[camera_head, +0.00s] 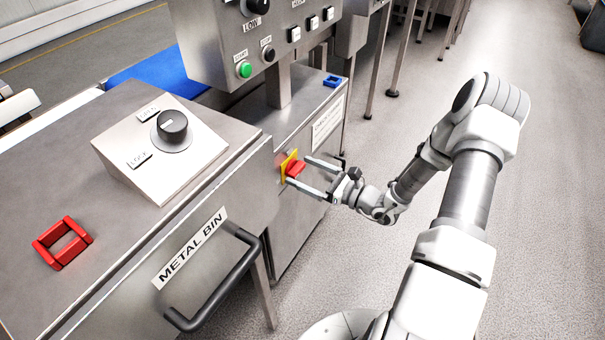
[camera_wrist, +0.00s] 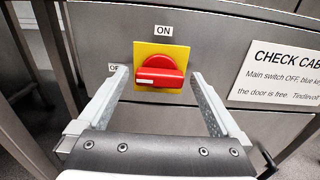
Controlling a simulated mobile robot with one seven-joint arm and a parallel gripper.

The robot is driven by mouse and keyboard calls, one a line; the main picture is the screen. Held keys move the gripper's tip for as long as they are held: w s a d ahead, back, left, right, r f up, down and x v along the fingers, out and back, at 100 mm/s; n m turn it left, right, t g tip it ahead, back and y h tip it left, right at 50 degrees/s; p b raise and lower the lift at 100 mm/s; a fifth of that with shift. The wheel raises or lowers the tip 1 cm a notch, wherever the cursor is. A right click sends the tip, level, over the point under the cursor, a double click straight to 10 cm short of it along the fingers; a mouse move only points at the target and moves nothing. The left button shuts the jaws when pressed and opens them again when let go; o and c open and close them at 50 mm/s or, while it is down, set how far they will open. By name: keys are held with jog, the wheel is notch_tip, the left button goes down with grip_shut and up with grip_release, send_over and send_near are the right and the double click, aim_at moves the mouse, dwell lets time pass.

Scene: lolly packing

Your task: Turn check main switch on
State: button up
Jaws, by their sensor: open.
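The main switch is a red rotary handle (camera_head: 295,168) on a yellow plate (camera_head: 284,164), set on the grey cabinet front. In the wrist view the red handle (camera_wrist: 160,72) lies horizontal, its white mark at the left end, toward the partly hidden OFF label (camera_wrist: 114,68). The ON label (camera_wrist: 163,31) is above the yellow plate (camera_wrist: 160,50). My gripper (camera_head: 302,172) is open, with one finger on each side of the handle. In the wrist view my gripper's fingertips (camera_wrist: 158,75) flank the handle with gaps; I see no contact.
A white CHECK CABINET sign (camera_head: 327,121) is right of the switch. A control panel (camera_head: 262,40) stands above. A blue clasp-like piece (camera_head: 332,81) and a red one (camera_head: 62,243) lie on top surfaces.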

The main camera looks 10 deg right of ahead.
jog(key=shift+w+a, duration=0.3)
jog(key=shift+a, duration=0.05)
jog(key=shift+c, duration=0.3)
jog(key=c, duration=1.2)
